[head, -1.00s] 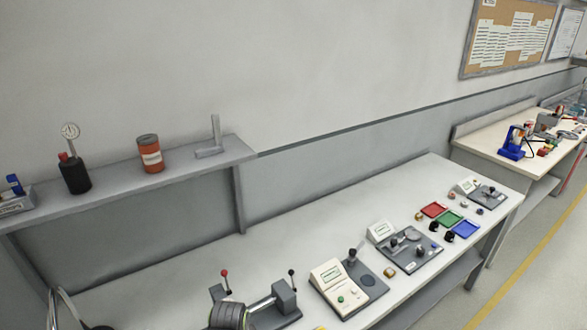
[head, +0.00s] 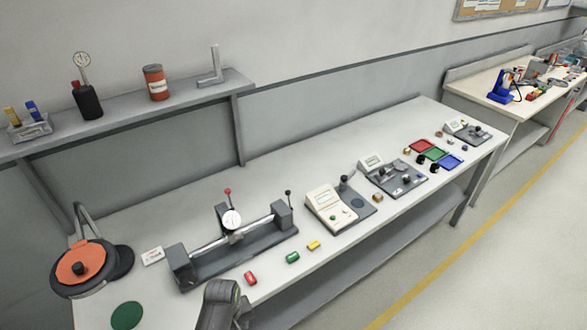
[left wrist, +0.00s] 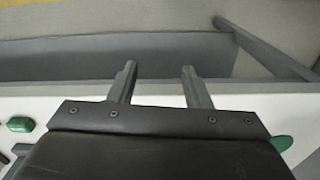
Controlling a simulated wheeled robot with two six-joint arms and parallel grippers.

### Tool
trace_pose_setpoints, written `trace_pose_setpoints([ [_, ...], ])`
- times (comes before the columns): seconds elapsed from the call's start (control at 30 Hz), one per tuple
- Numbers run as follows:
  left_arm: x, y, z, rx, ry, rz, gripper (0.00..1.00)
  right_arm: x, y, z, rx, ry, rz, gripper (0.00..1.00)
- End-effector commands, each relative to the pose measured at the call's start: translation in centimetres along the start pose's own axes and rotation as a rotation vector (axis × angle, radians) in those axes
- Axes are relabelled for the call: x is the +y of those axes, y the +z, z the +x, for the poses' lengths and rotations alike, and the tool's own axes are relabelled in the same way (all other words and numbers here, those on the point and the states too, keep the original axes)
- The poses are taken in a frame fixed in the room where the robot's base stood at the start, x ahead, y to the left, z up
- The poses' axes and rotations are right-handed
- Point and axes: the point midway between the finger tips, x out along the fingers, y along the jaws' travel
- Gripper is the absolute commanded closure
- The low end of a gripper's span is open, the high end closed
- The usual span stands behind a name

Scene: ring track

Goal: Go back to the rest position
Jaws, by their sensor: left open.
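My left gripper (left wrist: 160,72) shows in the left wrist view with its two fingers apart and nothing between them. It is by the bench's white edge, with a green block (left wrist: 20,124) to the left and part of a green disc (left wrist: 282,144) to the right. In the head view, a dark part of my arm (head: 222,305) rises from the bottom edge, over the front of the bench (head: 90,310); the fingers cannot be made out there. My right gripper is in neither view.
Near my arm are a red block (head: 250,278), a green block (head: 292,258), a yellow block (head: 313,245) and a fixture with a dial gauge (head: 232,219). An orange-topped round device (head: 82,266) stands left. Open floor (head: 480,250) lies right.

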Motion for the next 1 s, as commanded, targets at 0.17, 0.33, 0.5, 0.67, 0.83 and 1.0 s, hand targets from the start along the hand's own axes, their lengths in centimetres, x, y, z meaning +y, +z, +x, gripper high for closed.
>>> trace_pose_setpoints([
  [0.17,-3.1,2.1,7.4,0.003,-0.004,0.065,0.56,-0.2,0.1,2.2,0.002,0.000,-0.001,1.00],
  [0.33,-8.2,6.1,16.9,0.015,-0.007,0.157,0.56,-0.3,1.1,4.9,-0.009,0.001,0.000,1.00],
  [0.5,-15.4,12.2,26.1,0.037,-0.014,0.261,0.56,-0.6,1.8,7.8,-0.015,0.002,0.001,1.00],
  [0.67,-22.6,18.8,32.2,0.061,-0.031,0.349,0.56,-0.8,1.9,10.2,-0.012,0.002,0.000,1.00],
  [0.83,-28.1,23.8,35.1,0.087,-0.051,0.414,0.56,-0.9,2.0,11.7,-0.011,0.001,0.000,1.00],
  [1.0,-30.1,25.6,35.6,0.102,-0.060,0.443,0.56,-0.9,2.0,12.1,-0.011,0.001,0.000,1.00],
])
